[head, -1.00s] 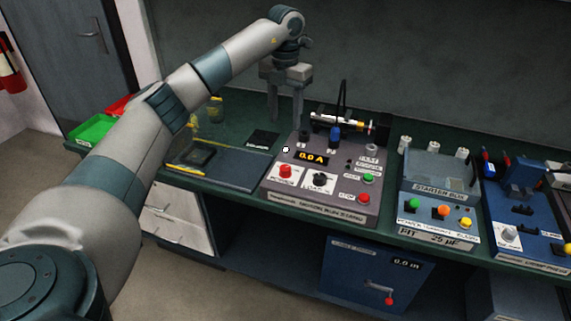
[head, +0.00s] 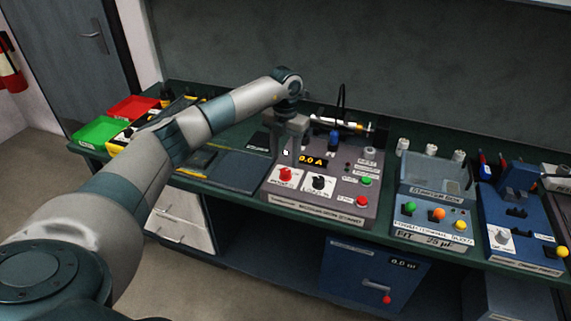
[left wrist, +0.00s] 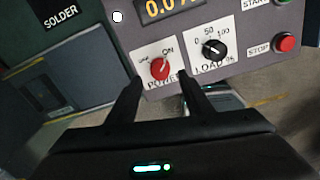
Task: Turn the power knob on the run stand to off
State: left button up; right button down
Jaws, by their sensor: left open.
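The run stand (head: 322,208) is a grey console with a sloped front on the green bench. Its red power knob (head: 285,175) sits on a white plate at the front left. In the left wrist view, the red knob (left wrist: 160,68) has the ON label at its upper right and a less readable mark at its upper left; its exact pointing is hard to tell. My left gripper (head: 287,153) is open above and just behind the knob, fingers down. In the left wrist view, its fingertips (left wrist: 159,78) are on either side of the knob, apart from it. My right gripper is not in view.
The black load knob (head: 319,183) is close to the right of the power knob. Green start (head: 366,181) and red stop (head: 361,202) buttons are farther right. A dark mat (head: 240,170) lies left of the stand. A starter box (head: 432,214) stands right.

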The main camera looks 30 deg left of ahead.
aim_at(285, 170)
pick_arm(q)
jog(key=shift+f+p, duration=0.5)
jog(key=shift+f, duration=1.95)
jog(key=c, duration=1.1)
jog(key=shift+o, duration=0.2)
